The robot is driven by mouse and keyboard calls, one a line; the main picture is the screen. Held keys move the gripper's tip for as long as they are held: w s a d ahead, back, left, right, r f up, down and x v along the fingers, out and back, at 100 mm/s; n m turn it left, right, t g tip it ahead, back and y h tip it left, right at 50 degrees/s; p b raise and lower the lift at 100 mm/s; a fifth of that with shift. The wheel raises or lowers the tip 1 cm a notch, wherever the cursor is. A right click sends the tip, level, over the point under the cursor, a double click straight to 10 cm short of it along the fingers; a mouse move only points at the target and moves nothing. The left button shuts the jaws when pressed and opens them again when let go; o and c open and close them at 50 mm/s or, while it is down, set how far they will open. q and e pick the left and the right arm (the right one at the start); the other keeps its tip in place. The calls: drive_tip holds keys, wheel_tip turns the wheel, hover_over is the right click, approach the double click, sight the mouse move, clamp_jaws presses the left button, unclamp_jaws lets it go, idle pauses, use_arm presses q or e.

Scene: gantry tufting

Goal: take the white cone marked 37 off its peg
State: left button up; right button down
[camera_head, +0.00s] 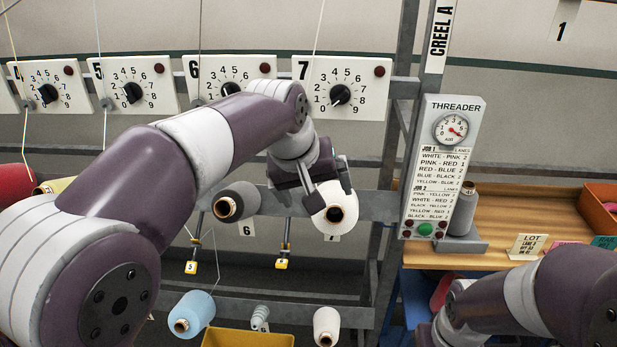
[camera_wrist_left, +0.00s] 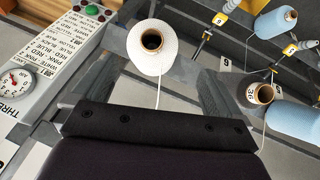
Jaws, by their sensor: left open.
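A white cone (camera_head: 334,207) sits on the creel rail below the dial marked 7, its dark open core facing me. In the left wrist view the white cone (camera_wrist_left: 153,46) is just beyond the fingertips, with a strand hanging down between the fingers. I cannot read a 37 on it. My left gripper (camera_head: 322,190) is open, its fingers reaching down to either side of the cone's upper part. In the wrist view the left gripper (camera_wrist_left: 158,78) holds nothing between its fingers. The peg is hidden by the cone. My right arm is at the lower right, its gripper out of view.
A dark grey cone (camera_head: 237,203) is close on the left of the white one. A light blue cone (camera_head: 191,314) and another white cone (camera_head: 326,326) are below. The threader panel (camera_head: 443,168) and an upright post stand to the right.

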sight(326, 211)
use_arm(q)
drive_tip(key=p+x, duration=0.2)
drive_tip(key=x, duration=0.7)
drive_tip(key=shift+w+f, duration=0.2)
drive_tip(key=shift+f, duration=0.2)
use_arm(e)
drive_tip(key=shift+w+r, duration=0.1)
drive_tip(key=shift+r, duration=0.3)
use_arm(q)
drive_tip(key=shift+r, duration=0.1)
drive_tip(key=c, duration=1.8)
drive_tip(key=shift+s+r+p, duration=0.3)
drive_tip(key=shift+s+r, duration=0.15)
use_arm(e)
drive_tip(key=shift+r, duration=0.15)
